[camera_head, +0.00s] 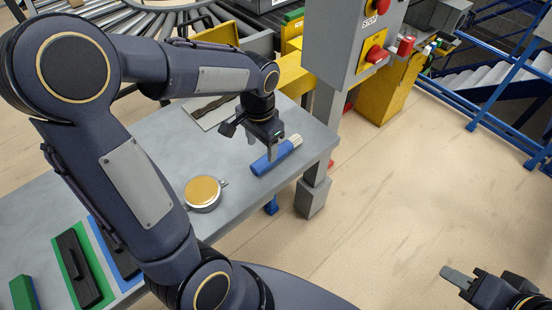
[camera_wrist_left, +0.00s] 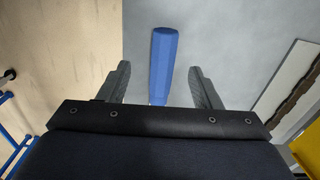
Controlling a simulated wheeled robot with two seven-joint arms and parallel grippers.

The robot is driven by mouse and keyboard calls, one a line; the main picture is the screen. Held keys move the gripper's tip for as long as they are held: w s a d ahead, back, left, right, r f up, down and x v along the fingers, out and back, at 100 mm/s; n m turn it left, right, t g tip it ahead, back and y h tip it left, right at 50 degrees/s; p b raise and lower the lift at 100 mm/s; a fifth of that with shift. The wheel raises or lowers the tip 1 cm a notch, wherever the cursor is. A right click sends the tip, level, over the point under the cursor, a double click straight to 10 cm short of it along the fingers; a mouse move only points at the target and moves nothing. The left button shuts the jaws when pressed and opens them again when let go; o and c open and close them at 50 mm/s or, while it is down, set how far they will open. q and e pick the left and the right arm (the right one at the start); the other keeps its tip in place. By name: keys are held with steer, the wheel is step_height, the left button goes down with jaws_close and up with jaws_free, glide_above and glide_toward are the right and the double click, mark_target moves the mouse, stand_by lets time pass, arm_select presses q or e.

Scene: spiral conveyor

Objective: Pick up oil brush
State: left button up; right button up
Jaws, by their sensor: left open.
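The oil brush (camera_head: 265,164) lies on the grey table near its right edge. It has a blue handle and a pale bristle end pointing to the upper right. My left gripper (camera_head: 266,148) is over the brush, pointing down with its jaws open. In the left wrist view the blue handle (camera_wrist_left: 163,55) runs between the two spread fingers, with a visible gap on each side. The bristle end is hidden there. My right gripper (camera_head: 462,279) is at the lower right over the floor, away from the table; its jaw opening is unclear.
A round tin with a golden top (camera_head: 203,192) stands left of the brush. A pale board with a dark strip (camera_head: 212,110) lies behind. Green and blue trays with black tools (camera_head: 80,262) are at the lower left. A grey control box with red buttons (camera_head: 350,50) rises behind the table.

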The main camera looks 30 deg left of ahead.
mark_target(263, 161)
arm_select(q)
steer(key=f, duration=0.8)
steer(key=shift+w+a, duration=0.2)
steer(key=shift+w, duration=0.1)
steer(key=shift+c, duration=0.2)
steer(key=c, duration=1)
